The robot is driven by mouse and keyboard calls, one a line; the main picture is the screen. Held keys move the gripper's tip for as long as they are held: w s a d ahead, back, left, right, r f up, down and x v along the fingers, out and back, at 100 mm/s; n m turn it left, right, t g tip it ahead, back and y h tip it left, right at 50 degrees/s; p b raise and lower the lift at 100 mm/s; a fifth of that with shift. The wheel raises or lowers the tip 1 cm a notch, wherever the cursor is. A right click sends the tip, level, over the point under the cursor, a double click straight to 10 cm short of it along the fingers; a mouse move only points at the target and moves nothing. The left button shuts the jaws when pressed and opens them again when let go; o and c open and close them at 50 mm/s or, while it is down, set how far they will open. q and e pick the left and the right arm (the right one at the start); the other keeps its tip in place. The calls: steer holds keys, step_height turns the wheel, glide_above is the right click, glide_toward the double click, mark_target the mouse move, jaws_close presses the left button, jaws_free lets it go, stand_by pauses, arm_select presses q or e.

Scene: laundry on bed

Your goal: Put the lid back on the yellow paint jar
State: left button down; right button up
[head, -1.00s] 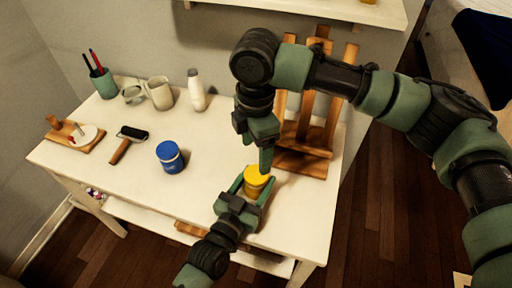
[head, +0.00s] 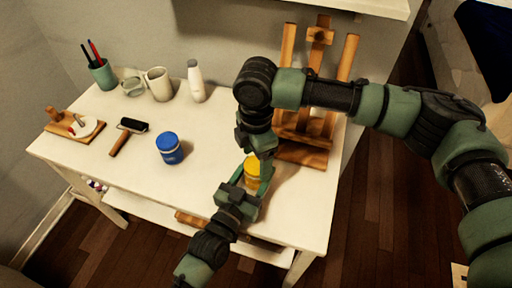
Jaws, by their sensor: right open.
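The yellow paint jar (head: 252,171) stands on the white table near its front edge, right of the middle. My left gripper (head: 252,189) reaches in from below with its fingers beside the jar. Whether they press on it is unclear. My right gripper (head: 261,160) comes down from above, open, with its fingers at the top of the jar. The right gripper and wrist cover much of the jar's top and right side. I cannot make out a separate lid or whether one sits on the jar.
A blue jar (head: 169,148) stands left of the yellow one. A wooden easel (head: 318,110) stands close behind my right gripper. A roller (head: 129,134), white bottle (head: 195,82), mug (head: 158,84) and pen cup (head: 102,74) are farther left. The table between is clear.

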steer(key=shift+f, duration=0.45)
steer(key=c, duration=1.5)
steer(key=o, duration=1.6)
steer(key=shift+o, duration=0.2)
step_height(320, 180, up, 12)
